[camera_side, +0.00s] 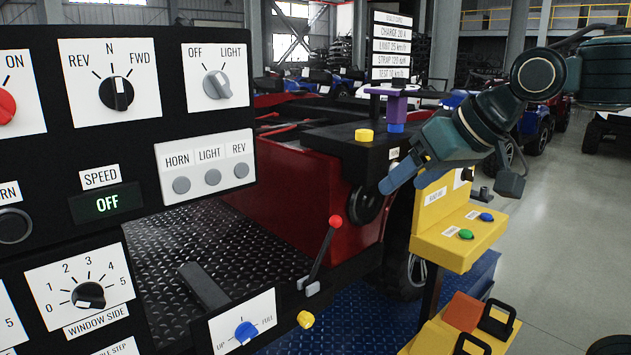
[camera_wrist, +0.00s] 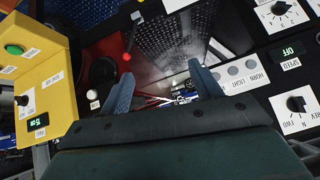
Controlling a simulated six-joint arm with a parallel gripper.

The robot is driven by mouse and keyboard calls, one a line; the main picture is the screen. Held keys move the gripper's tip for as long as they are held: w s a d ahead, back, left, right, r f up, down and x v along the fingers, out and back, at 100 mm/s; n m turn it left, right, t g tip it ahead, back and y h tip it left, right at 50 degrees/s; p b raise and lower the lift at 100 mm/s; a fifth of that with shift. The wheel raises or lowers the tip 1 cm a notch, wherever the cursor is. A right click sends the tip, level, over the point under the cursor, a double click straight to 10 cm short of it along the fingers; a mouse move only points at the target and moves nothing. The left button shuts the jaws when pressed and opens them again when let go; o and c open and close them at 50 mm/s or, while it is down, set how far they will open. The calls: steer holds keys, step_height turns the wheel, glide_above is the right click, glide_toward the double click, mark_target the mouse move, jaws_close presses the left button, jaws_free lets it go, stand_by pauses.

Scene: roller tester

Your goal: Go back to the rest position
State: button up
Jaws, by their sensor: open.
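My gripper (camera_side: 402,176) is in the air at the right of the side view, in front of the dark top edge of the red vehicle and just above the yellow control box (camera_side: 462,222). Its two blue fingers are apart with nothing between them. In the wrist view my gripper (camera_wrist: 166,92) shows both fingers spread. The yellow box (camera_wrist: 40,75) lies to their left there, and the black panel (camera_wrist: 285,60) lies to their right. No held object shows.
The large black panel (camera_side: 215,125) with knobs and buttons fills the left. A purple clamp-like part (camera_side: 395,106) and a yellow cap (camera_side: 364,135) sit on the dark ledge. Open floor (camera_side: 570,230) lies right.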

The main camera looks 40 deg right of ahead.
steer(key=s+d+f+n+g, duration=0.1)
steer(key=s+d+f, duration=0.4)
steer(key=s+f, duration=0.6)
steer(key=shift+s+n+g, duration=0.4)
steer(key=shift+s+g, duration=0.5)
steer(key=shift+s, duration=0.3)
